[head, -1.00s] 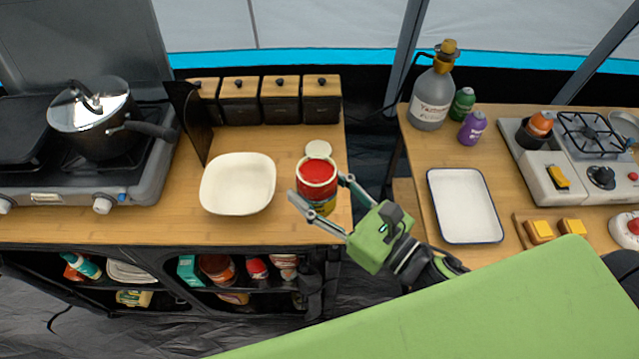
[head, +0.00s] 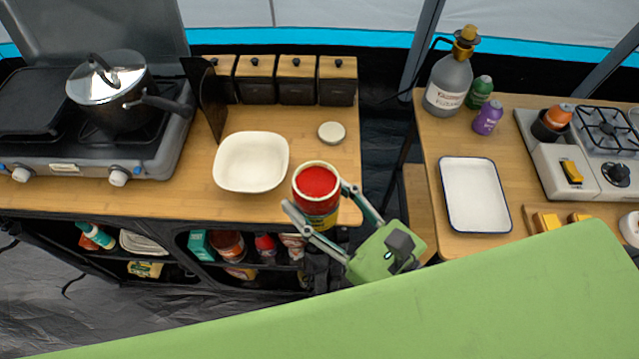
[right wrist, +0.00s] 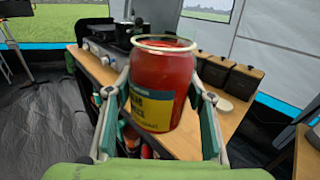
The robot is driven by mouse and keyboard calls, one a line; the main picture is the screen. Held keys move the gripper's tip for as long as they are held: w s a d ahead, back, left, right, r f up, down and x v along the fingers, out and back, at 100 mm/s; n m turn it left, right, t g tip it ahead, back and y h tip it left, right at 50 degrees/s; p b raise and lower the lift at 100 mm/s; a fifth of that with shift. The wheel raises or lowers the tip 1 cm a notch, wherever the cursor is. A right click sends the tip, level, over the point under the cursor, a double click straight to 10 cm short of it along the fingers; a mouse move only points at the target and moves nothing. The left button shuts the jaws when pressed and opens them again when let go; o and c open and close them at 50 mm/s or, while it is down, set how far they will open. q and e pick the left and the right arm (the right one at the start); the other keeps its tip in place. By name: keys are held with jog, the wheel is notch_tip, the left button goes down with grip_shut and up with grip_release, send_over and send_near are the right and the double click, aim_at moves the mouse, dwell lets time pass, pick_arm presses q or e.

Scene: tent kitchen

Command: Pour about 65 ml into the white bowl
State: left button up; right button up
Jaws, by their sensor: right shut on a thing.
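The white bowl (head: 251,162) stands on the wooden counter left of my right gripper, and looks empty. My right gripper (head: 323,212) is shut on an open jar (head: 317,190) of red contents with a yellow and dark label. The jar is upright, near the counter's front right corner, to the lower right of the bowl and apart from it. In the right wrist view the jar (right wrist: 162,85) sits between the two fingers, filled close to its rim. My left gripper is not in view.
A round pale lid (head: 331,132) lies on the counter behind the jar. Black canisters (head: 297,80) line the back. A stove with a pot (head: 110,92) stands at the left. A white tray (head: 474,194) and a grey bottle (head: 449,80) are on the right table, across a gap.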

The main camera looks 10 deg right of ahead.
jog(key=shift+s+a+r, duration=0.25)
jog(key=shift+s+r, duration=0.1)
jog(key=shift+s, duration=0.05)
